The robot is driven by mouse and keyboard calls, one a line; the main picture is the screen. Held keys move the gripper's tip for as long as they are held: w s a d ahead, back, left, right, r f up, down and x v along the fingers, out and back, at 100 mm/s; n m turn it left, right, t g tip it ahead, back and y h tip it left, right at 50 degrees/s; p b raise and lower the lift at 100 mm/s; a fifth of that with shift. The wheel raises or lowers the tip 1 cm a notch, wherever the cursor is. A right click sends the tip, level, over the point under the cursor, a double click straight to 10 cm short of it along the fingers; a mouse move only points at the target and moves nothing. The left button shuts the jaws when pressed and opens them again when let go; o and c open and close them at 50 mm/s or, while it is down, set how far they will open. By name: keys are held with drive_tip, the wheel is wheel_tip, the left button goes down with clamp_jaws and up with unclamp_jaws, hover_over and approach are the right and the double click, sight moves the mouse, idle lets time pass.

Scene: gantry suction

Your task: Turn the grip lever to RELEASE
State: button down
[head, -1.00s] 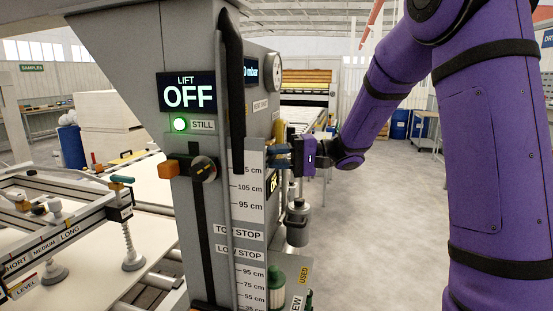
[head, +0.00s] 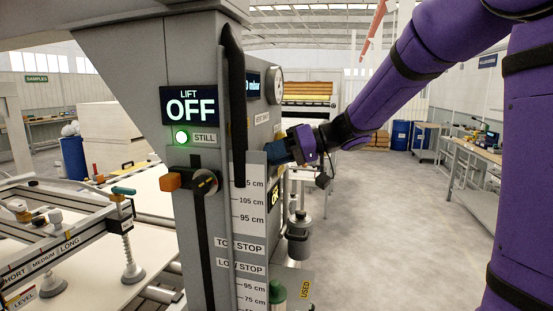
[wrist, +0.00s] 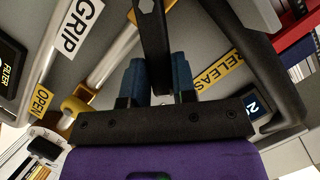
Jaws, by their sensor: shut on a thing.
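The grip lever (wrist: 153,35) is a black bar in the wrist view, running up from between my fingers. My gripper (wrist: 157,82) has blue fingertips and is shut on the lever. The white GRIP label (wrist: 80,25) lies left of the lever and the yellow RELEASE label (wrist: 218,75), its end hidden, lies to the right. In the head view my gripper (head: 275,153) is at the right side of the grey column (head: 208,75), tilted down to the left. The lever is hidden there.
The floor (head: 375,225) to the right is clear.

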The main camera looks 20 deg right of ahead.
drive_tip(key=shift+s+a+r+n+t+h, duration=0.15)
drive_tip(key=shift+s+a+n+t+h, duration=0.3)
drive_tip(key=shift+n, duration=0.4)
drive_tip(key=shift+s+a+r+n+t+h, duration=0.25)
drive_tip(key=shift+s+n+t+h, duration=0.2)
drive_tip(key=shift+n, duration=0.35)
drive_tip(key=shift+s+a+r+n+t+h, duration=0.1)
drive_tip(key=shift+s+a+n+t+h, duration=0.25)
drive_tip(key=shift+s+n, duration=0.35)
drive_tip(key=shift+w+n, duration=0.1)
drive_tip(key=shift+n, duration=0.15)
drive_tip(key=c, duration=0.9)
unclamp_jaws()
drive_tip(key=v, duration=1)
drive_tip(key=shift+s+d+r, duration=0.15)
drive_tip(key=shift+s+d, duration=0.1)
